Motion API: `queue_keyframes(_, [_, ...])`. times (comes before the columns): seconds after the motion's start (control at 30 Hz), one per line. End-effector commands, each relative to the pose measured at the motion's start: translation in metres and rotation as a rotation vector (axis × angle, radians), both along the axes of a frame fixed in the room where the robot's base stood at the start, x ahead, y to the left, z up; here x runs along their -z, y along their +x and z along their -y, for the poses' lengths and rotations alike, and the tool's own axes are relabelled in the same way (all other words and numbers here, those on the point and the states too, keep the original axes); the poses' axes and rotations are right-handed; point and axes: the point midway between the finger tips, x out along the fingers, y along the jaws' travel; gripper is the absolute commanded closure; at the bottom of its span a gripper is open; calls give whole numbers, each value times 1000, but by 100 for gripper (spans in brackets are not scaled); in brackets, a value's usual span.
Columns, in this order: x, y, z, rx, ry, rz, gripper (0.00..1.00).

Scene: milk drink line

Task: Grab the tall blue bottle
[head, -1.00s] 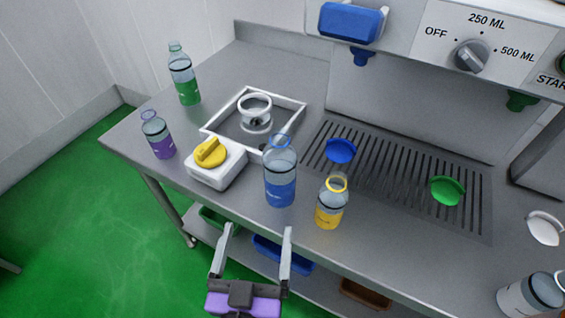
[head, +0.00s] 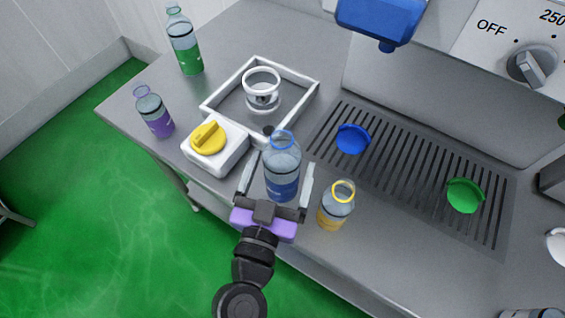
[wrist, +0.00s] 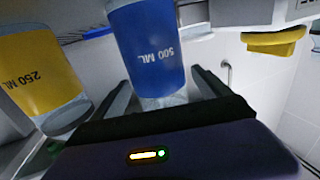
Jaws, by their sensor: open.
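The tall blue bottle (head: 282,172) stands upright on the steel counter, clear above with a blue lower band and a blue ring at its neck. My gripper (head: 278,172) is open, its two fingers reaching along either side of the bottle in the head view. In the wrist view the bottle's blue band (wrist: 148,48), marked 500 ML, lies between and beyond the open fingers. I cannot tell whether either finger touches it.
A short yellow bottle (head: 336,207) stands close right of my gripper. A white box with a yellow knob (head: 208,139) is close left. A purple bottle (head: 154,112) and a green bottle (head: 184,42) stand farther left. A drain grate (head: 410,175) with blue and green caps lies right.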

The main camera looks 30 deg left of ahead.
Motion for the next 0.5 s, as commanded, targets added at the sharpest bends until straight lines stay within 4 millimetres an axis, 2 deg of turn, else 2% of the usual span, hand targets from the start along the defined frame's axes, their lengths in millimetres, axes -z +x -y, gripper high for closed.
queue_keyframes(0.03, [-5, 8, -3, 0, 0, 1, 13])
queue_keyframes(0.23, [-3, 32, -10, -1, 0, 0, 13])
queue_keyframes(0.5, [-1, 37, -12, -2, 1, 0, 13])
